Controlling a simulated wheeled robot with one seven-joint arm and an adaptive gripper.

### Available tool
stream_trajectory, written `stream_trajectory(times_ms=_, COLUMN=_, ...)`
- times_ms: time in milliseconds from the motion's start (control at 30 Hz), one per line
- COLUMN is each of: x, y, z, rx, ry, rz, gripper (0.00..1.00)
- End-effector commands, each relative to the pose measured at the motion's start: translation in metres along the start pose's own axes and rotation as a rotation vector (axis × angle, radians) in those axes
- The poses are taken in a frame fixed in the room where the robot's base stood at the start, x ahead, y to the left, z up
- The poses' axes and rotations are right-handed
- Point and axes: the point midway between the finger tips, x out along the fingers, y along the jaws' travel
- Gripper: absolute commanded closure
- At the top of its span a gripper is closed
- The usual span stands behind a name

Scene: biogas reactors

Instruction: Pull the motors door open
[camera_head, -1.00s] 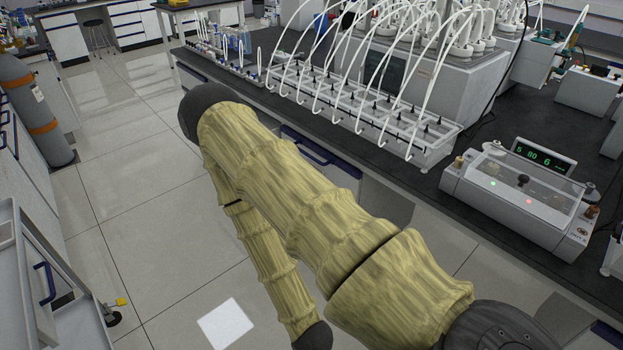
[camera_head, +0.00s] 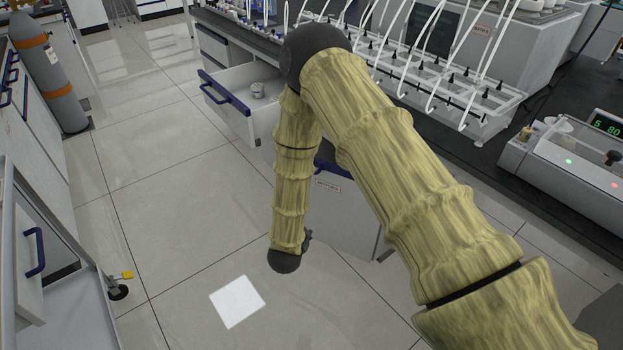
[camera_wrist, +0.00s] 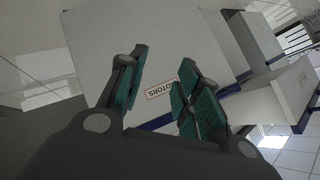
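The motors door (camera_head: 345,215) is a pale grey cabinet front below the bench, partly hidden by my arm in the head view. Its MOTORS label (camera_head: 328,186) and part of a blue handle (camera_head: 328,166) show. In the wrist view the door (camera_wrist: 150,45) fills the upper middle, with the label (camera_wrist: 160,90) between my fingers. A blue handle strip (camera_wrist: 158,124) crosses behind the right finger. My gripper (camera_wrist: 158,88) is open, its teal-padded fingers apart and in front of the door. I cannot tell whether they touch the handle or whether the door is ajar.
An open drawer (camera_head: 227,112) holding a small metallic object (camera_head: 257,90) stands out left of the door. The bench top (camera_head: 480,150) carries glassware and instruments.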

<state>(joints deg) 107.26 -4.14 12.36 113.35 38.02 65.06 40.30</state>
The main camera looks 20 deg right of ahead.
Motion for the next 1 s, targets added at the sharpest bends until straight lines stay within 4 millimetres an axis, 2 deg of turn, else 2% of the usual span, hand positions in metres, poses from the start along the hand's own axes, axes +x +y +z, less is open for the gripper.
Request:
stream_trajectory(times_ms=33, x=0.024, y=-0.023, z=0.001, rx=0.125, ry=0.075, rz=-0.042, gripper=0.66)
stream_trajectory(times_ms=133, x=0.045, y=-0.070, z=-0.014, rx=0.370, ry=0.209, rz=-0.115, gripper=0.66)
stream_trajectory(times_ms=200, x=0.052, y=-0.097, z=-0.024, rx=0.520, ry=0.286, rz=-0.163, gripper=0.66)
stream_trajectory(times_ms=300, x=0.057, y=-0.125, z=-0.035, rx=0.692, ry=0.369, rz=-0.219, gripper=0.66)
stream_trajectory(times_ms=400, x=0.057, y=-0.144, z=-0.043, rx=0.808, ry=0.421, rz=-0.257, gripper=0.66)
stream_trajectory(times_ms=500, x=0.057, y=-0.153, z=-0.048, rx=0.870, ry=0.451, rz=-0.278, gripper=0.66)
stream_trajectory(times_ms=667, x=0.064, y=-0.156, z=-0.055, rx=0.891, ry=0.461, rz=-0.284, gripper=0.66)
stream_trajectory(times_ms=1000, x=0.109, y=-0.157, z=-0.082, rx=0.888, ry=0.461, rz=-0.283, gripper=0.66)
